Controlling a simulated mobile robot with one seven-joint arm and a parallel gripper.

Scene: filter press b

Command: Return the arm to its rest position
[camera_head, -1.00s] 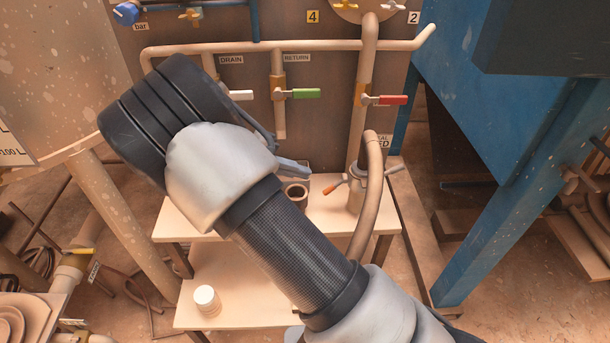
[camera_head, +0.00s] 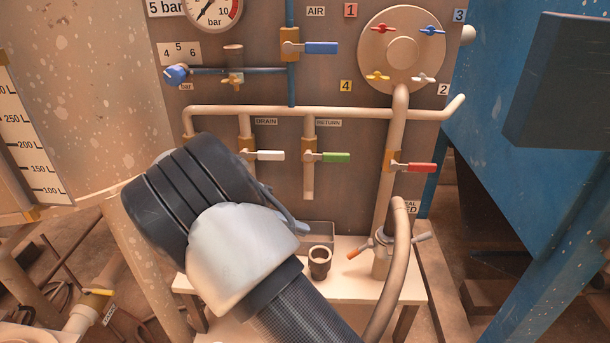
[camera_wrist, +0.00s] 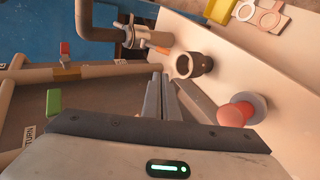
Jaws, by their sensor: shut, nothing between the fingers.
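My gripper (camera_wrist: 163,90) shows in the wrist view with its two fingers together and nothing between them. In the head view my arm comes up from the bottom and bends left in front of the panel. Most of the gripper is hidden behind the wrist there, with only a grey tip (camera_head: 301,228) showing to its right. The gripper is above the small bench (camera_head: 345,281), near a dark open cup (camera_head: 320,262). The cup also shows beyond the fingers in the wrist view (camera_wrist: 193,66).
The panel has a white-handled valve (camera_head: 270,155), a green-handled valve (camera_head: 336,157) and a red-handled valve (camera_head: 420,167). A pipe fitting (camera_head: 382,255) with a hose stands on the bench. A red-topped object (camera_wrist: 236,113) is right of the fingers. A blue frame (camera_head: 540,215) stands at right.

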